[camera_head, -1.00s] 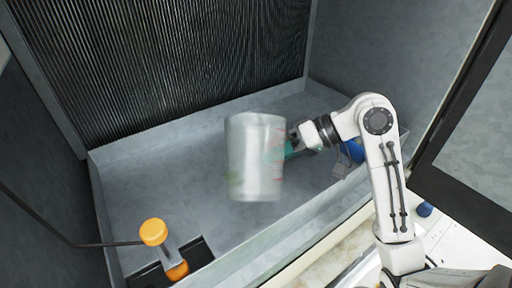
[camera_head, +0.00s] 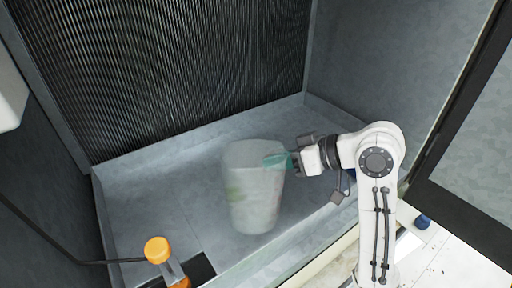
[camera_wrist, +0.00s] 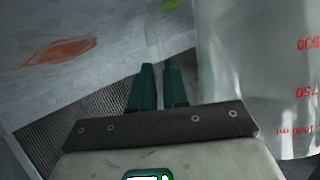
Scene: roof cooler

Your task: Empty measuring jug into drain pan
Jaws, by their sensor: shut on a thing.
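The measuring jug (camera_head: 254,195) is a pale translucent vessel, roughly upright in the head view, with its wider end up. It appears over the grey drain pan (camera_head: 145,205). In the wrist view the jug (camera_wrist: 265,65) fills the right side, with red volume marks upside down. My gripper (camera_head: 277,160) is at its upper right side. In the wrist view the green fingers of my gripper (camera_wrist: 157,70) are close together on a thin clear part beside the wall, likely the handle. I cannot tell whether the jug holds liquid.
A black finned coil (camera_head: 190,70) stands behind the pan. An orange-capped device (camera_head: 158,250) stands by a dark opening at the pan's front left. An orange leaf shape (camera_wrist: 60,50) lies on a grey surface. A dark frame (camera_head: 455,205) stands at right.

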